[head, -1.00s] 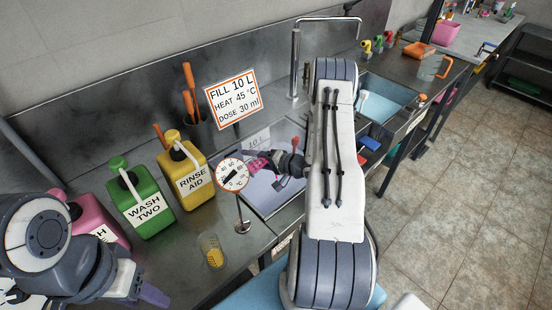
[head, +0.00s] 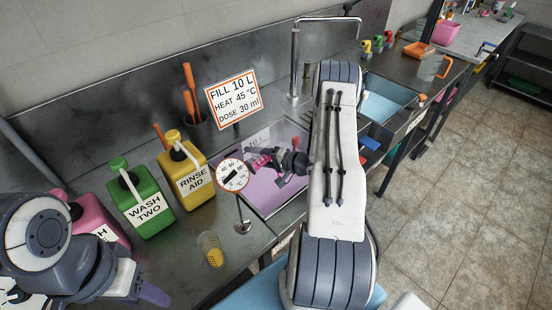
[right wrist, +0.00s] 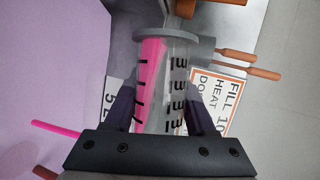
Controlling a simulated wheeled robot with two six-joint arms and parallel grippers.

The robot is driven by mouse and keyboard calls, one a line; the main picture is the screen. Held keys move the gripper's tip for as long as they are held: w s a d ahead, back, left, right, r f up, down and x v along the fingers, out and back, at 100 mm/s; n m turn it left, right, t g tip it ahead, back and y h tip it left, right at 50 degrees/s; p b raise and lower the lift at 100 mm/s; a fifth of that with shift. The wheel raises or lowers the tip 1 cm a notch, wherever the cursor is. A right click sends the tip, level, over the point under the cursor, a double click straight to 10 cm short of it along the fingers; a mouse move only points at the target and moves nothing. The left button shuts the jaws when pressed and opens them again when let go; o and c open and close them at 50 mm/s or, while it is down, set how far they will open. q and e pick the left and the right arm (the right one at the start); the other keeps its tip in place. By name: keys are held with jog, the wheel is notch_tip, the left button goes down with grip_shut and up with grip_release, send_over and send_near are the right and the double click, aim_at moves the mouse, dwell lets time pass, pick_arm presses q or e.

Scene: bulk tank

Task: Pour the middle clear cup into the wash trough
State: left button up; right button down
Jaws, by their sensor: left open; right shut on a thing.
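My right gripper (head: 276,162) is shut on a clear cup (head: 257,162) with black marks, held above the wash trough (head: 290,129). In the right wrist view the cup (right wrist: 178,90) lies tipped between both fingers of my right gripper (right wrist: 158,110), with pink liquid along its left side. The trough holds purple-pink liquid. Whether liquid is leaving the cup's rim is unclear. My left gripper (head: 150,291) is open and empty at the lower left, partly hidden by its own arm. Another clear cup (head: 211,249) with yellow contents stands on the counter.
Green (head: 141,201) and yellow (head: 186,172) bottles stand left of the trough, with a pink one (head: 98,222) partly hidden. A dial on a stand (head: 233,174) is close to the held cup. A sign (head: 233,98) and tap (head: 295,65) stand behind.

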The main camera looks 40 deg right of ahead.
jog(key=shift+d+r+m+t+y, duration=0.25)
jog(key=shift+r+m+y, duration=0.2)
jog(key=shift+m, duration=0.25)
dwell(0.9)
